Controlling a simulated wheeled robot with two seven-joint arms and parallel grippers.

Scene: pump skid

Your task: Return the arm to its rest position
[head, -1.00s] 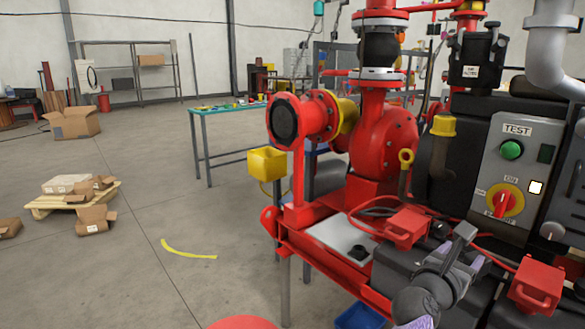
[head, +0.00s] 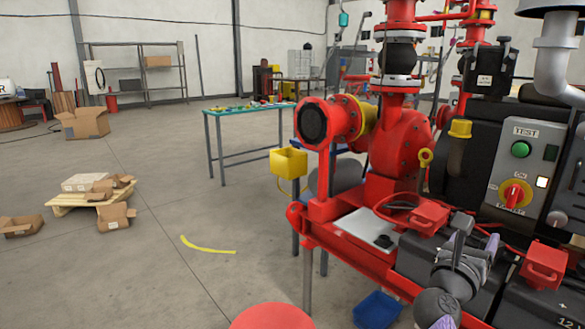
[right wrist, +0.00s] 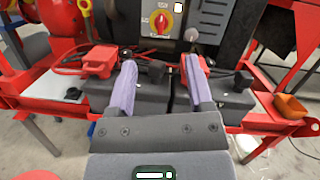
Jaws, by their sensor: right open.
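My right gripper (head: 478,233) shows at the lower right of the head view, in front of the red pump skid (head: 345,245). In the right wrist view its two purple-padded fingers (right wrist: 160,65) stand apart with nothing between them. Behind them are black batteries (right wrist: 150,95) with red terminal covers (right wrist: 101,62). I cannot tell the exact gap between fingers and batteries. My left gripper is in neither view.
The control panel (head: 512,165) with a green button and red-yellow switch rises behind the gripper. A yellow bin (head: 289,163) hangs left of the pump. A blue bin (head: 377,309) is low by the skid. Open floor lies left, with a pallet (head: 75,202) and boxes.

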